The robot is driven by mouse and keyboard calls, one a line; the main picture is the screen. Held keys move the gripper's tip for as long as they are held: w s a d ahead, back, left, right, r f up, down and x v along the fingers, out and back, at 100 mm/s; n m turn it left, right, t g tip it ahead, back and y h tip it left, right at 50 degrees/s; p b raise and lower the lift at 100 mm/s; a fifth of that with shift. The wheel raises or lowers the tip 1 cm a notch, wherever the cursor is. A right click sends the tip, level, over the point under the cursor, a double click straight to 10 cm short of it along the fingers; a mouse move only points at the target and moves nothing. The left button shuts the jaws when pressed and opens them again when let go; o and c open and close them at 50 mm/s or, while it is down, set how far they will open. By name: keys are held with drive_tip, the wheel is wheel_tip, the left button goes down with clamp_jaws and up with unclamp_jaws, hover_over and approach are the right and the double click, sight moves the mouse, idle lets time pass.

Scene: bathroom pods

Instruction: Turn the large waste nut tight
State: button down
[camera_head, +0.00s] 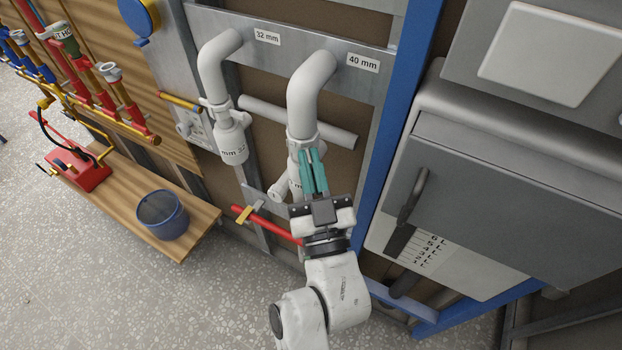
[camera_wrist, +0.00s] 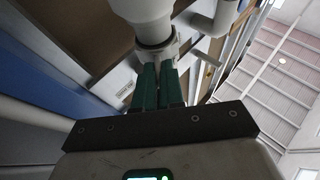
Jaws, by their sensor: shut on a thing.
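The large waste nut (camera_head: 301,144) is a white ring on the 40 mm waste pipe (camera_head: 311,88), just below the pipe's bend. My gripper (camera_head: 312,155) reaches up to it from below, with its green fingers close together at the nut. In the wrist view the gripper (camera_wrist: 158,70) meets a white winged part of the nut (camera_wrist: 157,48) under the wide white pipe. The fingers are shut on the nut, seemingly on one of its wings. The fingers hide part of the nut and the white trap body below it.
The smaller 32 mm pipe (camera_head: 216,72) with its own trap stands to the left. A loose white tube (camera_head: 298,122) crosses behind. A blue frame post (camera_head: 392,110) and a grey cabinet (camera_head: 490,190) are close on the right. A red pipe (camera_head: 268,225) lies below left.

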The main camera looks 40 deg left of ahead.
drive_tip(key=shift+n+g+y+b, duration=0.4)
drive_tip(key=shift+g+b, duration=0.3)
drive_tip(key=shift+b, duration=2.65)
drive_tip(key=b, duration=0.4)
drive_tip(key=w+g+b, duration=0.1)
drive_tip(key=b, duration=0.4)
drive_tip(key=shift+d+f+n+y, duration=0.1)
drive_tip(key=shift+d+n+y, duration=0.25)
drive_tip(key=shift+n+y, duration=0.05)
drive_tip(key=g+b, duration=0.1)
drive_tip(key=b, duration=0.1)
drive_tip(key=n+b, duration=0.1)
drive_tip(key=b, duration=0.1)
drive_tip(key=shift+w+d+f+g+y+b, duration=0.1)
drive_tip(key=shift+w+d+g+y+b, duration=0.05)
drive_tip(key=shift+w+g+y+b, duration=0.2)
drive_tip(key=n+g+b, duration=0.1)
drive_tip(key=g+b, duration=0.1)
drive_tip(key=shift+y+b, duration=0.25)
drive_tip(key=shift+b, duration=0.05)
drive_tip(key=shift+d, duration=0.1)
drive_tip(key=shift+g, duration=0.35)
drive_tip(key=c, duration=1.5)
unclamp_jaws()
drive_tip(key=shift+d, duration=0.15)
drive_tip(key=shift+o, duration=1.3)
